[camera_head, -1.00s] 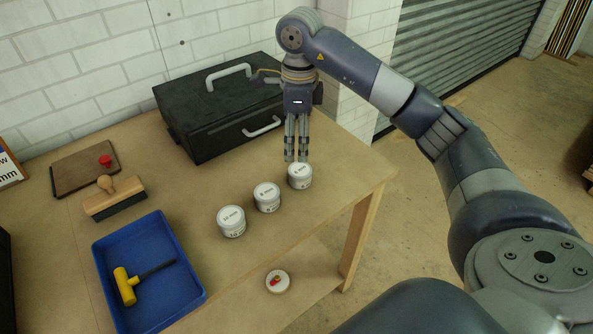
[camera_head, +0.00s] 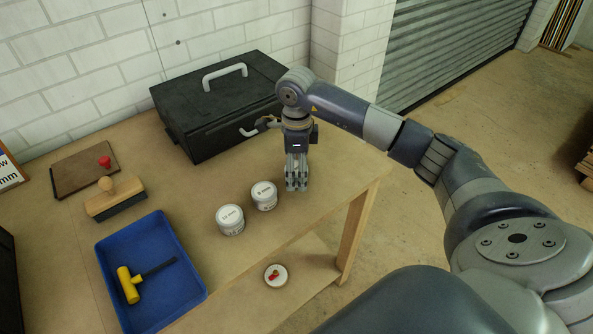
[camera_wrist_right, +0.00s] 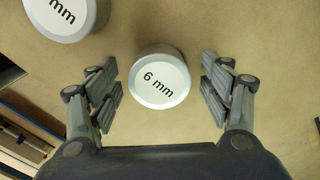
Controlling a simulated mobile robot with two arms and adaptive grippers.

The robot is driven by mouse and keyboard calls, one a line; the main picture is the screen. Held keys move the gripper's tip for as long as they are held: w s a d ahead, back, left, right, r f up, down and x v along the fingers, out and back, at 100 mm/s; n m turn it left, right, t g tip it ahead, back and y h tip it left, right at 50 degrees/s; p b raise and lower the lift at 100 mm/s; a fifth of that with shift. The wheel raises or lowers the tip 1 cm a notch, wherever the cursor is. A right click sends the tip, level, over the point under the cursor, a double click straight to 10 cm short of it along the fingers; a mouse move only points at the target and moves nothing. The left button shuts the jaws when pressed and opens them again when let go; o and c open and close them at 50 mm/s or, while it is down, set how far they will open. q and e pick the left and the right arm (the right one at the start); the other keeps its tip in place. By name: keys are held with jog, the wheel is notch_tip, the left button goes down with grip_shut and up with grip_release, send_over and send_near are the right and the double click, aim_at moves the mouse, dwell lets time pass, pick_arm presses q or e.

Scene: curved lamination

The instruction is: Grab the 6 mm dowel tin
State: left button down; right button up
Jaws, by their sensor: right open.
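The 6 mm dowel tin (camera_wrist_right: 159,82) shows in the right wrist view as a white, round-lidded tin with its label readable. It stands on the table between the two fingers of my right gripper (camera_wrist_right: 161,88). The fingers are open, with a gap on each side of the tin. In the head view my right gripper (camera_head: 297,184) points down at the table near its front right edge and hides the tin. My left gripper does not show.
The 8 mm tin (camera_head: 264,196) stands left of my right gripper, and the 10 mm tin (camera_head: 230,220) left of that. A black case (camera_head: 215,125) with light handles is behind. A blue tray (camera_head: 190,262) holding a yellow mallet (camera_head: 130,285) lies at the left.

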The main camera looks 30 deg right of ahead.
jog(key=c, duration=1.2)
